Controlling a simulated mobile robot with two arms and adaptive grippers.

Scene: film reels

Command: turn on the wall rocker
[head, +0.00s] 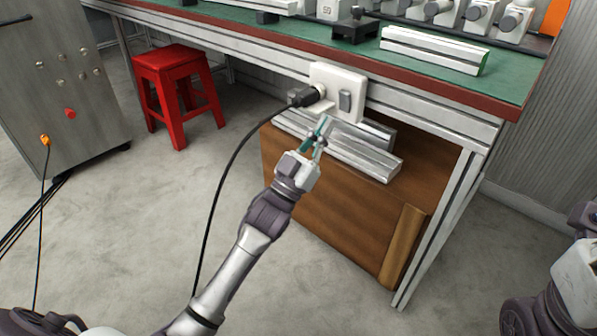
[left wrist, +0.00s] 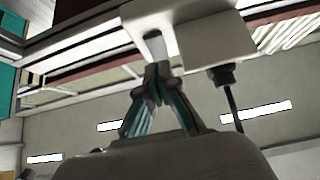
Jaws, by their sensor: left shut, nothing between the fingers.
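The wall rocker (head: 345,102) is a grey switch on the right part of a white plate (head: 335,78), fixed to the front rail of the workbench. In the left wrist view the rocker (left wrist: 156,47) shows on the underside-seen plate (left wrist: 215,38), just beyond my fingertips. My left gripper (head: 325,122) is shut and empty, just below and in front of the plate. In the left wrist view its fingertips (left wrist: 158,72) meet in a point near the rocker's lower end. I cannot tell whether they touch it. My right gripper is not in view.
A black plug (head: 306,96) with a hanging cable (head: 222,185) sits left of the rocker. The green-topped bench (head: 300,40) holds metal parts. Metal bars (head: 350,155) lie on a brown box (head: 330,205) below. A red stool (head: 175,75) stands left.

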